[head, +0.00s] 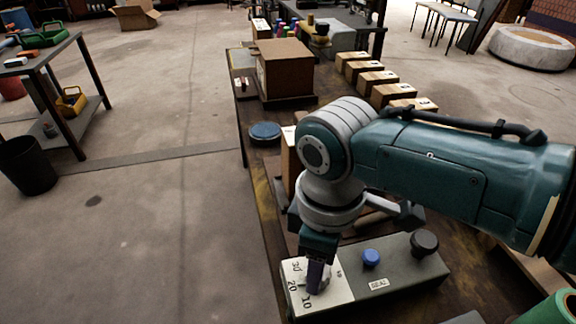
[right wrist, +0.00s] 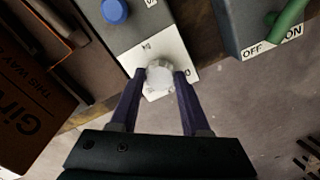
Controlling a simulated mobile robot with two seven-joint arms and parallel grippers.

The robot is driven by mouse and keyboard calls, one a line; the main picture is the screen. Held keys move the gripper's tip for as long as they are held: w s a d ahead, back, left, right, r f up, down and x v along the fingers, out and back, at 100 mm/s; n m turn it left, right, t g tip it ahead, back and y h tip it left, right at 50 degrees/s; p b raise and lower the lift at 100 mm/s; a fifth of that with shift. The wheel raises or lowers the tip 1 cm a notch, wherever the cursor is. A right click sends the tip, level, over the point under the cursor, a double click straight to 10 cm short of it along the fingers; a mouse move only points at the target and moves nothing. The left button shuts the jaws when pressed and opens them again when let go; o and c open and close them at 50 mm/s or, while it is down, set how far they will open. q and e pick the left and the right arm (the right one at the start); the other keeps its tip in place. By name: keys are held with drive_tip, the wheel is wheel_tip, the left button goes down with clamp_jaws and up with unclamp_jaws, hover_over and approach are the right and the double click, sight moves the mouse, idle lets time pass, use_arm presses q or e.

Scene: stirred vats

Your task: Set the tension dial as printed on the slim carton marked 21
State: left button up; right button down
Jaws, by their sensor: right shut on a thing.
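The tension dial (right wrist: 159,74) is a pale grey round knob on a white plate (head: 300,270) printed with 10, 20 and 30, at the left end of a grey control box (head: 405,272). My right gripper (head: 316,278) points down over the plate. In the right wrist view its two purple fingers (right wrist: 159,82) close on the knob from both sides. The dial's pointer cannot be made out. No carton number 21 can be read; several small cartons (head: 376,80) with labels too small to read stand in a row on the bench. My left gripper is out of view.
The control box also has a blue button (head: 370,257), a black knob (head: 424,242) and a SEAL label. Beside it is a box with a green lever (right wrist: 290,18) marked OFF and ON. A brown carton (right wrist: 30,110) stands close on the other side.

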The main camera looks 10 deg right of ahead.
idle(0.3)
drive_tip(key=shift+c, duration=1.9)
unclamp_jaws()
wheel_tip(320, 180, up, 10)
drive_tip(key=p, duration=0.4)
drive_tip(key=shift+s+a, duration=0.1)
